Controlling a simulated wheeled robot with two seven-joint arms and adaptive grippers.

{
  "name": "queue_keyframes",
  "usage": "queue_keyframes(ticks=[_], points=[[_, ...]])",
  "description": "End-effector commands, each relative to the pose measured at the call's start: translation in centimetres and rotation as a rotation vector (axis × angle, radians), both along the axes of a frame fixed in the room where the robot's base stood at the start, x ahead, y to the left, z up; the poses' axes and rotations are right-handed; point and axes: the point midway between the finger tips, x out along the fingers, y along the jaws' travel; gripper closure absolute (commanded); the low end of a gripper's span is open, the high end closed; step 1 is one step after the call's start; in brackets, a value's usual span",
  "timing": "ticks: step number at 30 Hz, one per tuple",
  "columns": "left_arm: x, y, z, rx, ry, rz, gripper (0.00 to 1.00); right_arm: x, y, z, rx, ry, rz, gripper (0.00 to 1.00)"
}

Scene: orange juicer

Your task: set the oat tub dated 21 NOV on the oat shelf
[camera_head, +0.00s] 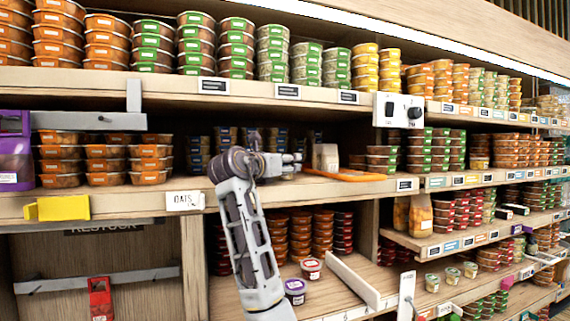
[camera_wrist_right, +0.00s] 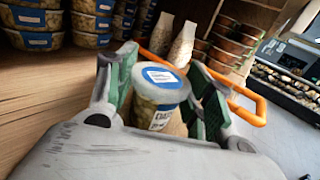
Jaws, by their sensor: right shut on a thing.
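My right gripper (camera_head: 283,163) reaches over the middle shelf (camera_head: 130,202), to the right of the OATS sign (camera_head: 185,200). In the right wrist view the gripper (camera_wrist_right: 165,105) is shut on a round clear tub (camera_wrist_right: 158,117) with a blue and white lid label. The tub stands roughly upright between the green finger pads; its printed date is too small to read. In the head view I cannot make the tub out. I cannot tell whether its base touches the shelf. My left gripper is not in view.
Stacked blue-labelled tubs (camera_wrist_right: 38,20) stand behind the gripper. An orange handle-like frame (camera_wrist_right: 240,100) and a pale bag (camera_head: 326,157) are close on the right. Orange tubs (camera_head: 105,158) fill the left.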

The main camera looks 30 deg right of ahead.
Motion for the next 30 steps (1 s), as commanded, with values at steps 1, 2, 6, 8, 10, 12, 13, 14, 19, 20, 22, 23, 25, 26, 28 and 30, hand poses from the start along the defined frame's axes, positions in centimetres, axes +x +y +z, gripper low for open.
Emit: queue_keyframes(ticks=[1, 2, 6, 8, 10, 12, 13, 14, 19, 20, 22, 23, 25, 26, 28, 30], points=[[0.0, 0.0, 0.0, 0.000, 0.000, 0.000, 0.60, 0.0, 0.0, -0.1, 0.000, 0.000, 0.000, 0.73], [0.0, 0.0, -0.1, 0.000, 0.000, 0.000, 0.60, 0.0, 0.0, -0.2, 0.000, 0.000, 0.000, 0.73], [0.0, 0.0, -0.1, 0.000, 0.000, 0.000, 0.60, 0.0, 0.0, -0.2, 0.000, 0.000, 0.000, 0.38], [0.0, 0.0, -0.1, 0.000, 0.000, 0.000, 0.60, 0.0, 0.0, -0.3, 0.000, 0.000, 0.000, 0.31], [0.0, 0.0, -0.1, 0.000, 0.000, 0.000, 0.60, 0.0, 0.0, -0.3, 0.000, 0.000, 0.000, 0.27], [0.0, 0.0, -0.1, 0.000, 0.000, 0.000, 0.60, 0.0, 0.0, -0.2, 0.000, 0.000, 0.000, 0.27], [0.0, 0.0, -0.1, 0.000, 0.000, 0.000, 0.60, 0.0, 0.0, -0.2, 0.000, 0.000, 0.000, 0.27], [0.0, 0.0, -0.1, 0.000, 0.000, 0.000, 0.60, 0.0, 0.0, -0.2, 0.000, 0.000, 0.000, 0.27], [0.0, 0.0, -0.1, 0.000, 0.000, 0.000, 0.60, 0.0, 0.0, -0.2, 0.000, 0.000, 0.000, 0.27], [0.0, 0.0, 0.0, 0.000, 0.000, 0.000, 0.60, 0.0, 0.0, -0.2, 0.000, 0.000, 0.000, 0.27], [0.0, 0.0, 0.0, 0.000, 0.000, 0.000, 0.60, 0.0, 0.0, 0.0, 0.000, 0.000, 0.000, 0.27], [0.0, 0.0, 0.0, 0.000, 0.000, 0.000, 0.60, 0.0, 0.0, 0.1, 0.000, 0.000, 0.000, 0.27], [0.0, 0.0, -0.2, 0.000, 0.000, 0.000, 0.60, -0.2, 0.4, 0.0, 0.000, 0.000, 0.001, 0.27], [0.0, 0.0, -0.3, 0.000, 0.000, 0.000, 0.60, -0.3, 0.6, 0.0, 0.000, -0.001, 0.001, 0.27], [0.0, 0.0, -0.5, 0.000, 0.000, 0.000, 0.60, -0.5, 1.1, 0.0, 0.000, -0.001, 0.001, 0.27], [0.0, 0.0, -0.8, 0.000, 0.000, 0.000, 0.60, -0.9, 1.8, -0.1, 0.000, -0.001, 0.001, 0.27]])
